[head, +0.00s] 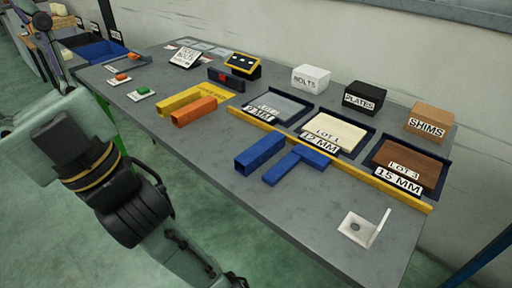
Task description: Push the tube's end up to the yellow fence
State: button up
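A blue square tube (260,152) lies on the grey table, its open near end facing the front. To its right is a blue T-shaped piece (297,165), a narrow bar meeting a crosswise one; I cannot tell whether these are joined. The yellow fence (330,161) is a long low strip running diagonally behind both. The blue tube's far end is close to the fence; I cannot tell whether it touches. My arm (130,205) fills the lower left, off the table's front edge. I cannot make out my gripper's fingers.
An orange tube (195,111) and a yellow strip (180,99) lie left. Behind the fence stand trays with grey (277,105), cream (336,131) and brown (410,163) plates, and labelled boxes. The front middle table is clear.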

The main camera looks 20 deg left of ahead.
aim_at(251, 159)
jog(key=j, duration=0.45)
jog(key=k+j, duration=0.15)
jog(key=j, duration=0.7)
jog(key=k+z, duration=0.05)
